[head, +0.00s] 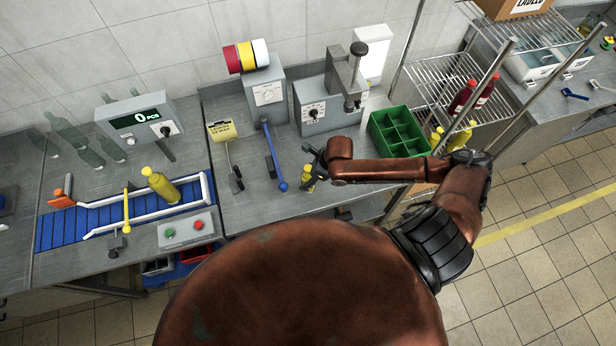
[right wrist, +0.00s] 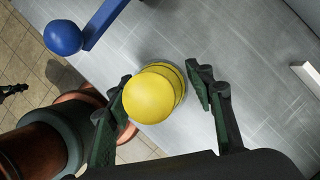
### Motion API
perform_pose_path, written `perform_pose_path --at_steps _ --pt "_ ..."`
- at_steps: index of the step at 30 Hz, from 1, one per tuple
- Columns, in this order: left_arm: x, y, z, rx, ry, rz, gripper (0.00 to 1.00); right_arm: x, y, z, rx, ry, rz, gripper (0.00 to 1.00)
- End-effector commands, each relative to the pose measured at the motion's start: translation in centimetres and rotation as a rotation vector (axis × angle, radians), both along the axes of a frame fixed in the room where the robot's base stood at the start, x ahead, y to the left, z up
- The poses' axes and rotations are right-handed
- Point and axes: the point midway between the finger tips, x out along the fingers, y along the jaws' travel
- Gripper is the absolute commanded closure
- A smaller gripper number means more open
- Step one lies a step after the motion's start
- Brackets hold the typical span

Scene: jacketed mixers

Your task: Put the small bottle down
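The small yellow bottle (head: 308,178) with a round yellow cap stands upright near the front edge of the metal bench. My right gripper (head: 315,156) is at the bottle, its arm reaching in from the right. In the right wrist view, the bottle (right wrist: 153,94) is between the two fingers of the right gripper (right wrist: 160,82). The fingers are spread, with a narrow strip of bench showing between the bottle and the right-hand finger. The cap hides part of the left-hand finger, so contact there is unclear. My left gripper is not in view.
A blue lever with a ball end (head: 282,186) is just left of the bottle. A green divided crate (head: 398,133) stands to the right. A blue conveyor (head: 70,228) carries another yellow bottle (head: 160,185). The bench's front edge is close by.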

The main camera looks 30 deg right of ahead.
Motion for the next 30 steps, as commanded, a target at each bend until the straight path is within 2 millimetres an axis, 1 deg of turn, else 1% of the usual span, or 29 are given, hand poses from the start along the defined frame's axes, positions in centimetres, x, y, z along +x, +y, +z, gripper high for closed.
perform_pose_path --at_steps 1,3,11,14,17,20,24,30 --pt "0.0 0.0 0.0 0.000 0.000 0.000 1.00 0.0 0.0 0.0 0.000 0.000 0.000 0.46" --pt "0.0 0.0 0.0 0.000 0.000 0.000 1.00 0.0 0.0 0.0 0.000 0.000 0.000 0.42" --pt "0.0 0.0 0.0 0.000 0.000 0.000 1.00 0.0 0.0 0.1 0.000 0.000 0.000 0.42" --pt "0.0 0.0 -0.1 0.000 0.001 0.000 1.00 -0.1 -0.2 0.5 -0.001 -0.001 0.000 0.42" --pt "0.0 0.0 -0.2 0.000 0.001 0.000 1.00 -0.4 -0.5 1.5 -0.002 -0.002 0.000 0.42" --pt "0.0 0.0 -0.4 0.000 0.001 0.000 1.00 -0.9 -1.0 3.1 -0.004 -0.002 0.002 0.42" --pt "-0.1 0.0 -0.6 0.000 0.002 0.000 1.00 -1.7 -1.7 5.8 -0.003 -0.002 0.001 0.42" --pt "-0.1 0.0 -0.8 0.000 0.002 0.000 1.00 -2.7 -2.7 9.0 -0.003 0.000 -0.001 0.42"
